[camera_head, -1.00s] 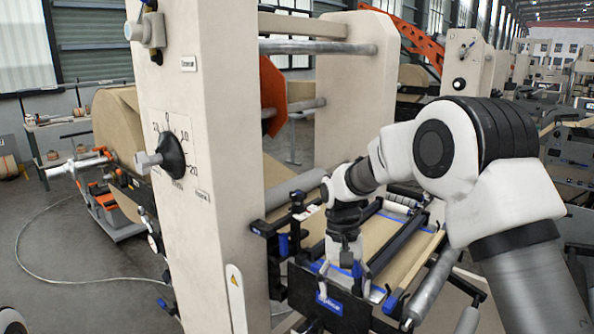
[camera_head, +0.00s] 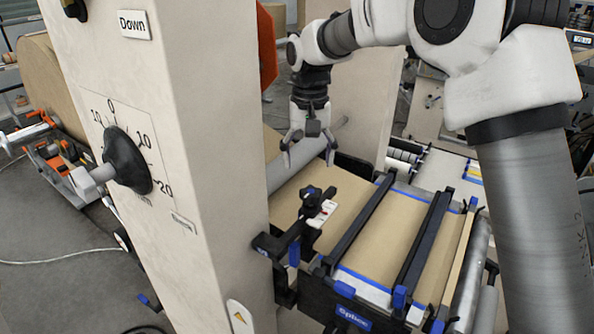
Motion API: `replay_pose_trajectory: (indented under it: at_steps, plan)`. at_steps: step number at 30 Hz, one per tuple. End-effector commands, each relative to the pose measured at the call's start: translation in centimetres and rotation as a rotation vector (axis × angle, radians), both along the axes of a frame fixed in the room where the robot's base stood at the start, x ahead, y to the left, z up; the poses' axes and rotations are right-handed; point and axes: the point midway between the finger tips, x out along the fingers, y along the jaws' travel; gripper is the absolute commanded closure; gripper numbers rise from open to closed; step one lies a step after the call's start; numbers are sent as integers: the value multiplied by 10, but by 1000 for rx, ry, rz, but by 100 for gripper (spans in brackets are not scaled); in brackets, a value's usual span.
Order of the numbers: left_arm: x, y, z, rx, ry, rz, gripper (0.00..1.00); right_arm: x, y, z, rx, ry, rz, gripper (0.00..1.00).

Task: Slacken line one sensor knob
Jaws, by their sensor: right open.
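A small black knob (camera_head: 310,197) sits on top of the sensor bracket (camera_head: 292,238), which reaches out from the beige column over the edge of the brown web. A white and red sensor piece (camera_head: 323,214) lies just beside the knob. My right gripper (camera_head: 308,158) points down, open and empty, above and slightly behind the knob, apart from it. My left gripper is not in view.
The column (camera_head: 190,150) with a large black dial (camera_head: 126,162) stands close on the left. The splice table (camera_head: 385,235) with dark clamp bars is at the right. A roller (camera_head: 300,160) runs behind the gripper.

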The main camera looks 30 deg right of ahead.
Motion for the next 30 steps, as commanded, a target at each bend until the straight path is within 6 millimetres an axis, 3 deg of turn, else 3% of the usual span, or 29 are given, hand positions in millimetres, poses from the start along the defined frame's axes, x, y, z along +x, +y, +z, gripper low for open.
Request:
replay_pose_trajectory:
  at_steps: [12, 20, 25, 30]
  plan:
    - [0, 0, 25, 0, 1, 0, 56, -1, 0, -66, 0, 2, 0, 24]
    - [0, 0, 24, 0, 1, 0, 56, -1, 0, -71, 0, 1, 0, 24]
    - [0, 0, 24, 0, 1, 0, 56, -1, 0, -71, 0, 1, 0, 83]
    - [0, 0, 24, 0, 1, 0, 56, -1, 0, -71, 0, 2, 1, 84]
